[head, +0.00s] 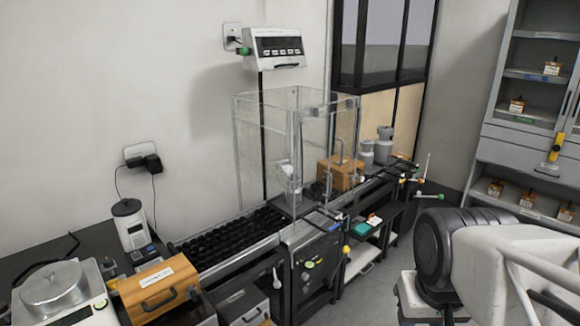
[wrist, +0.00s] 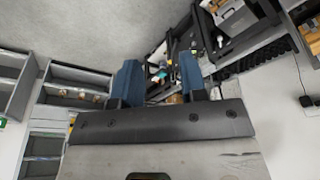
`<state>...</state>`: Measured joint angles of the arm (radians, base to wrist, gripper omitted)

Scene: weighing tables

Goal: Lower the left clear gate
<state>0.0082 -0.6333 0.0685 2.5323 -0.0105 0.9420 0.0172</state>
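A clear box-like enclosure of upright panels (head: 262,140) stands over the conveyor line in the middle of the head view. Its left panels rise above the black roller bed, and I cannot tell which pane is the left gate or exactly how high it sits. A wooden box (head: 340,174) stands at the enclosure's right side, partly behind clear panels. My gripper (wrist: 160,80) shows in the wrist view with two blue fingers apart and nothing between them. It is away from the enclosure. The fingers do not show in the head view.
The black roller bed (head: 232,234) runs left of the enclosure. A display unit (head: 276,47) is mounted above it. A brown case (head: 158,287) and a round-topped scale (head: 55,287) are at the front left. Grey weights (head: 384,146) stand to the right.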

